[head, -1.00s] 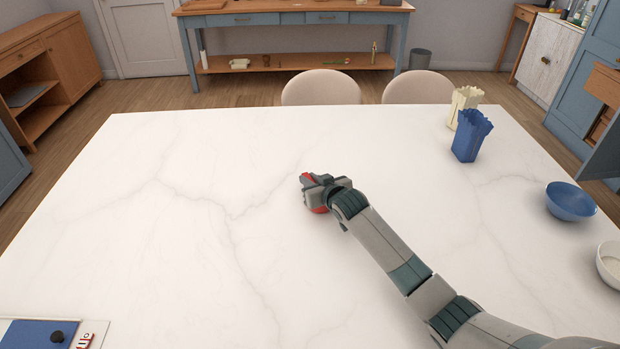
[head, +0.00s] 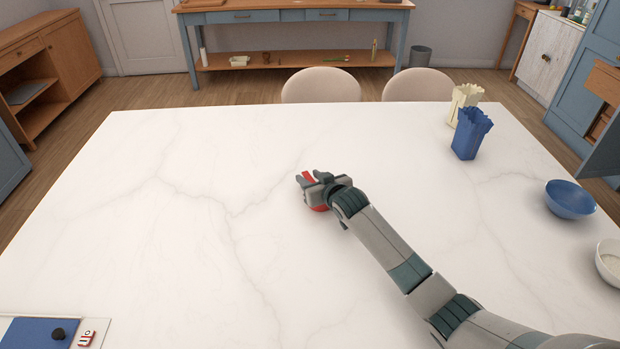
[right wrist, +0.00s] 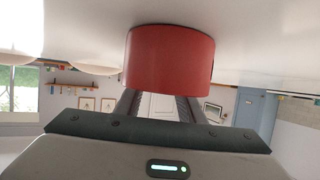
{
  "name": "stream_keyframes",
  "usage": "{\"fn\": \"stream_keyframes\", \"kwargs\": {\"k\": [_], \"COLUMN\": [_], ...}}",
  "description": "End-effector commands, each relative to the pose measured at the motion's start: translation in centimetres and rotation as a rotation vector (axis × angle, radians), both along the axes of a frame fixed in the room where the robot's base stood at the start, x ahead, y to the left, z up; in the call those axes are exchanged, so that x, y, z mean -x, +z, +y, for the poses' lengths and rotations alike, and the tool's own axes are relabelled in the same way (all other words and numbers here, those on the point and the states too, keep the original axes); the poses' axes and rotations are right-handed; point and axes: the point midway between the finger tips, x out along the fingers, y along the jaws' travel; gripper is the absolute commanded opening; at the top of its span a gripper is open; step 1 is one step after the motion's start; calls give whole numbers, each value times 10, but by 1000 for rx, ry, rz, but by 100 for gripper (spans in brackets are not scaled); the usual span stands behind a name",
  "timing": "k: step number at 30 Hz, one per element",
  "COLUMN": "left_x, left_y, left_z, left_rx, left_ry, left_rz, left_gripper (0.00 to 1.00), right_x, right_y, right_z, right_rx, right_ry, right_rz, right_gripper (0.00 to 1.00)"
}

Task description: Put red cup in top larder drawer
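The red cup (right wrist: 170,58) fills the top middle of the right wrist view and hides my fingertips. In the head view only parts of the red cup (head: 319,208) show, below my right gripper and as a strip between its fingers. My right gripper (head: 309,178) is at the cup near the middle of the white table, with a finger on either side of the red strip. It looks shut on the cup, though the contact itself is hidden. The cup is low, at or just above the tabletop. No larder drawer is clearly identifiable. My left gripper is out of view.
On the white marble table (head: 180,220), a blue crumpled-top container (head: 470,135) and a cream one (head: 464,100) stand back right. A blue bowl (head: 570,200) and a white bowl (head: 609,262) are at the right edge.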

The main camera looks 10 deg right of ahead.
Motion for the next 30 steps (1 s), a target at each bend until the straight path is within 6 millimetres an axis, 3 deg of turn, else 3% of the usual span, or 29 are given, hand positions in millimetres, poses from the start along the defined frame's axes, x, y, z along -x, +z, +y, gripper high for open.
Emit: {"fn": "stream_keyframes", "kwargs": {"k": [8, 24, 30], "left_x": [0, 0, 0], "left_y": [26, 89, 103], "left_z": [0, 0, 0], "left_rx": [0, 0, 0], "left_ry": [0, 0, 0], "left_rz": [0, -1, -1], "left_gripper": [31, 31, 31], "right_x": [19, 78, 97], "right_y": [12, 37, 43], "right_z": [-4, -16, -20], "right_rx": [-1, -1, 0], "right_ry": [0, 0, 0], "right_rz": [2, 2, 1], "right_gripper": [35, 35, 35]}}
